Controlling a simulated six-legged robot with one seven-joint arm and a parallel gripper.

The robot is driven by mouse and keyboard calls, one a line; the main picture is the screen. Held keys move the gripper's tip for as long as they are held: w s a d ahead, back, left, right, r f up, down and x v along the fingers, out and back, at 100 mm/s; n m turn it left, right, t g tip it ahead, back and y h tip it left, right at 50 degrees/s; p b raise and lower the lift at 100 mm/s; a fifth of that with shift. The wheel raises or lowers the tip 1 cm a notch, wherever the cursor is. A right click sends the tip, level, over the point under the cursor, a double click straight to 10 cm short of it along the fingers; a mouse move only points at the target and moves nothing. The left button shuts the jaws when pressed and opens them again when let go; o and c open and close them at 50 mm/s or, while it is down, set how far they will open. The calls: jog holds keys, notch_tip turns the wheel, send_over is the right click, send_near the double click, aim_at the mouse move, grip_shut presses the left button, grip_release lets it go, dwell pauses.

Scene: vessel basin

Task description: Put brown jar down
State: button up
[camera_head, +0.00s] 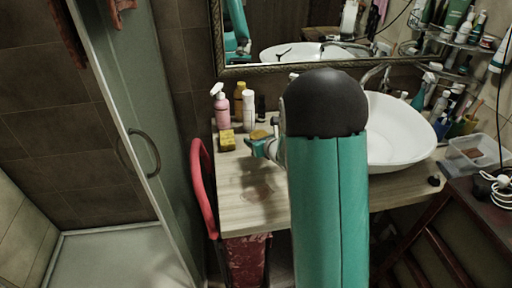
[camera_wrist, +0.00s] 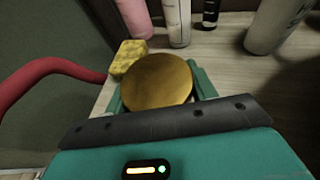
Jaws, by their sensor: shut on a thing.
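The brown jar shows its round golden-brown top (camera_wrist: 157,80) in the wrist view, between the two teal fingers of my gripper (camera_wrist: 160,92). My gripper is shut on it. In the head view the jar's top (camera_head: 260,134) is small, at the end of my gripper (camera_head: 262,146), over the left part of the wooden counter (camera_head: 240,205). My arm covers the middle of that view. I cannot tell whether the jar's bottom touches the counter.
A yellow sponge (camera_head: 226,140) lies just left of the jar. A pink bottle (camera_head: 221,108), a white bottle (camera_head: 248,110) and a dark small bottle (camera_head: 261,108) stand behind. The white basin (camera_head: 400,135) is right. A red curved rail (camera_head: 200,185) borders the counter's left edge. The front-left counter is clear.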

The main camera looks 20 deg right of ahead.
jog(key=shift+w+d+f, duration=0.1)
jog(key=shift+w+f, duration=0.75)
jog(key=shift+f, duration=0.2)
jog(key=shift+w+f, duration=0.15)
jog(key=shift+f, duration=1.5)
jog(key=shift+f, duration=0.1)
jog(key=o, duration=1.1)
